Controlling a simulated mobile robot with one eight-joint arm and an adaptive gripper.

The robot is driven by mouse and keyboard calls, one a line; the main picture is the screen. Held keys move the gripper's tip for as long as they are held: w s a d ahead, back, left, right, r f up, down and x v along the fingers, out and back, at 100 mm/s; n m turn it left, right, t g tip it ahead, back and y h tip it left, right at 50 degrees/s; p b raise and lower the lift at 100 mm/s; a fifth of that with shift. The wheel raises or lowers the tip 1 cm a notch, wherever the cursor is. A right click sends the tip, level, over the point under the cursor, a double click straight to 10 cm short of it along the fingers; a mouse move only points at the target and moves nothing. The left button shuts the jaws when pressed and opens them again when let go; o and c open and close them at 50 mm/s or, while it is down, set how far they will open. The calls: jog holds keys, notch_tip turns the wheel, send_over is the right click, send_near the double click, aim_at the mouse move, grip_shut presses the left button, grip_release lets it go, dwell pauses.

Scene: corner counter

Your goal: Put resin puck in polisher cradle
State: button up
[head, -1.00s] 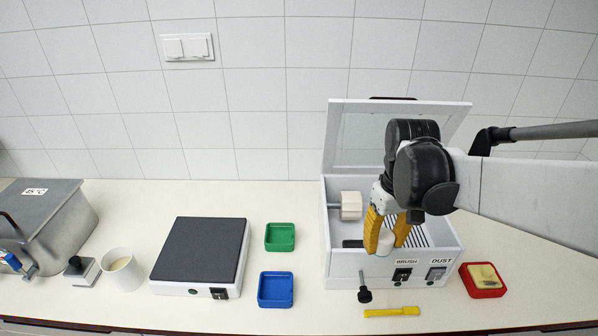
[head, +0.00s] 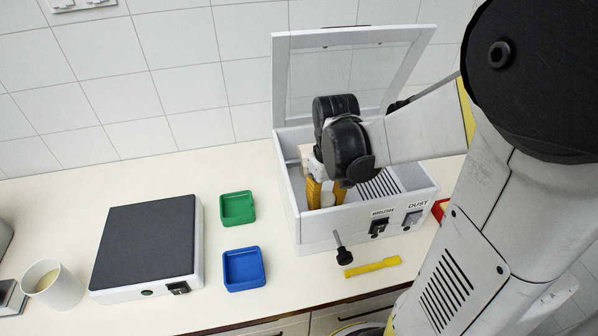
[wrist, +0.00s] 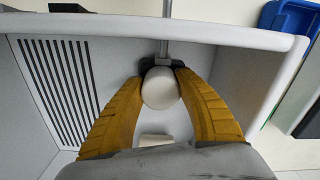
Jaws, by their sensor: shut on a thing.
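The polisher is a white open-topped box (head: 300,237) with its clear lid (head: 345,75) raised. My gripper (head: 327,200) is down inside the left part of the box. Its yellow fingers are closed on a pale round resin puck (wrist: 161,88), seen between the fingertips in the wrist view. The black cradle (wrist: 147,66), on a metal rod from the front wall, is right at the puck's far side. I cannot tell whether the puck is seated in it or only against it. In the head view my fingers and the wall hide the cradle.
A black knob (head: 343,257) sticks out of the box front, near a yellow tool (head: 373,267). A slotted grille (wrist: 55,90) lies beside my fingers. Green (head: 238,208) and blue (head: 244,269) trays, a dark-topped device (head: 145,243) and a cup (head: 52,286) stand left.

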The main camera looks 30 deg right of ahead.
jog(key=shift+f, duration=0.1)
jog(key=shift+f, duration=0.15)
jog(key=o, duration=1.2)
